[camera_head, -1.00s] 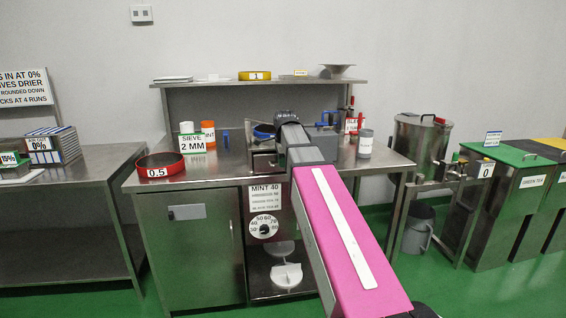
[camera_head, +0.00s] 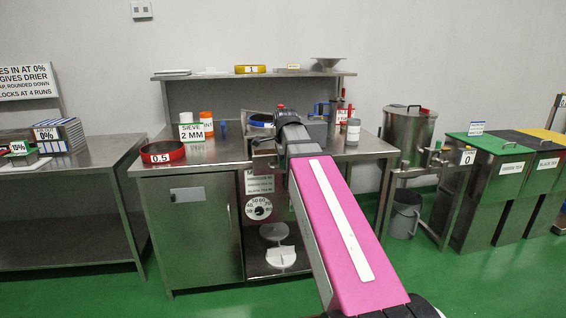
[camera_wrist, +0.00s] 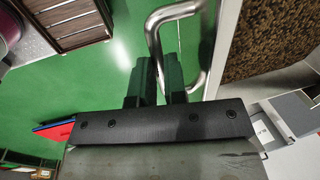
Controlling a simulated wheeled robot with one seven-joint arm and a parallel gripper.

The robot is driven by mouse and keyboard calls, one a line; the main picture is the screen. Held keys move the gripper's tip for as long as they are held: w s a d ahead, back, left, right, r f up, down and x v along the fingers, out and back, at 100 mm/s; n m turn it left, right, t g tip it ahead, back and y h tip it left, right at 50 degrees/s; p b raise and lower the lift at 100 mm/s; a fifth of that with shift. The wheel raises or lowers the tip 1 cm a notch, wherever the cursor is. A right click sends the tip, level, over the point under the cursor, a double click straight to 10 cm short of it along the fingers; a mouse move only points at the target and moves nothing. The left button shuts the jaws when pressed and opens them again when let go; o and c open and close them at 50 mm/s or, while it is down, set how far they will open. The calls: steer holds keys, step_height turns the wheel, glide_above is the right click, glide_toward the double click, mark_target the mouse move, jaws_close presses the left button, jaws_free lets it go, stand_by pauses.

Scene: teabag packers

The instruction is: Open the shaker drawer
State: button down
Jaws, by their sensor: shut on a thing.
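The shaker drawer (camera_wrist: 228,45) shows in the wrist view as a pale metal edge beside brown granular material (camera_wrist: 272,35). Its curved metal handle (camera_wrist: 153,36) stands out from the front. My gripper (camera_wrist: 160,78) is shut on this handle, with its dark fingers close together on the bar. In the head view the drawer (camera_head: 264,165) juts out from the workbench and covers part of the label below it. My arm hides the gripper and handle there.
The steel workbench (camera_head: 205,158) carries a red sieve ring (camera_head: 163,152) and a grey canister (camera_head: 353,132). Green floor is clear in front.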

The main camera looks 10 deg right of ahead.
steer(key=c, duration=1.2)
jaws_free()
steer(key=shift+o, duration=0.2)
steer(key=shift+r, duration=0.1)
step_height(320, 180, up, 10)
steer(key=s, duration=0.2)
steer(key=shift+r, duration=0.2)
